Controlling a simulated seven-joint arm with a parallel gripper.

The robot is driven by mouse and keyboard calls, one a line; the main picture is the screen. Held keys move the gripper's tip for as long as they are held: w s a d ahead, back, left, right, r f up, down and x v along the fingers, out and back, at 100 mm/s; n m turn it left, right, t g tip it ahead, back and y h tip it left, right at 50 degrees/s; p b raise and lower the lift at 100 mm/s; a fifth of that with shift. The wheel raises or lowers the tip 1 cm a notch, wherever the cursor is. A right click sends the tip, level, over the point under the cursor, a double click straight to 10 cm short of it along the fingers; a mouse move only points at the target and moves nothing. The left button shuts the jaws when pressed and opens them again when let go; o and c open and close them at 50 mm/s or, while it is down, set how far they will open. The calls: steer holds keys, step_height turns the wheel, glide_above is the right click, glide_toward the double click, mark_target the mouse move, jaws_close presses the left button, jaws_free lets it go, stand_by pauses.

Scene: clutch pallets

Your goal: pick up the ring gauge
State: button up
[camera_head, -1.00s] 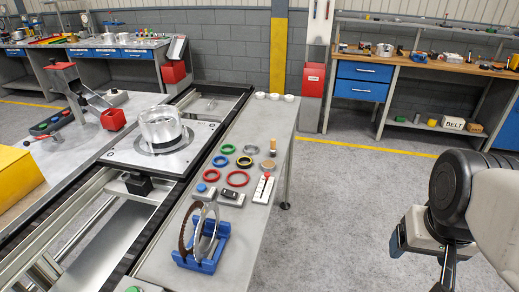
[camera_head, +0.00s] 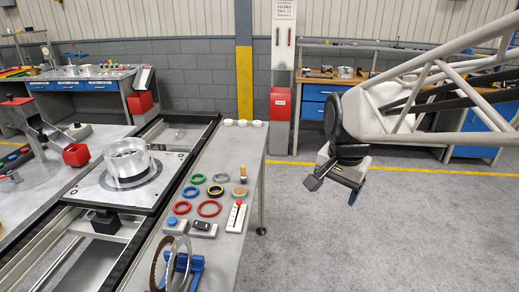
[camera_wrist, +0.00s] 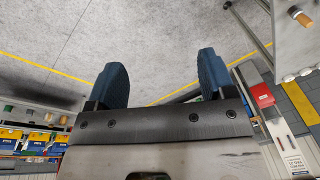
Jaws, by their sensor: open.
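Several rings lie flat on the narrow grey bench in the head view: a green ring (camera_head: 198,179), a blue ring (camera_head: 190,192), a small red ring (camera_head: 181,208), a larger red ring (camera_head: 209,208), a grey ring (camera_head: 220,178) and a dark ring with a yellowish edge (camera_head: 215,191). I cannot tell which is the ring gauge. My gripper (camera_head: 334,188) hangs over the floor, right of the bench and apart from the rings. In the wrist view its two blue fingers (camera_wrist: 162,78) are spread wide with only floor between them.
A blue rack (camera_head: 183,264) holds upright discs at the bench's near end. A wooden-handled piece (camera_head: 239,192), a white strip with a red knob (camera_head: 236,216) and small boxes (camera_head: 203,229) lie by the rings. White cups (camera_head: 243,123) stand at the far end. Open floor lies right of the bench.

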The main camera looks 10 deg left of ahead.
steer(key=w+a+f+m, duration=0.1)
steer(key=w+a+m, duration=0.2)
steer(key=w+a, duration=0.4)
steer(key=m+g, duration=0.2)
steer(key=m, duration=0.8)
glide_toward(215, 188)
steer(key=shift+s+d+f, duration=0.1)
steer(key=shift+s, duration=0.45)
steer(key=shift+s+d+f, duration=0.1)
steer(key=shift+s+f, duration=0.05)
steer(key=shift+s, duration=0.4)
steer(key=shift+f, duration=0.1)
steer(key=shift+f, duration=1.2)
steer(key=shift+f, duration=0.1)
steer(key=shift+f, duration=2.5)
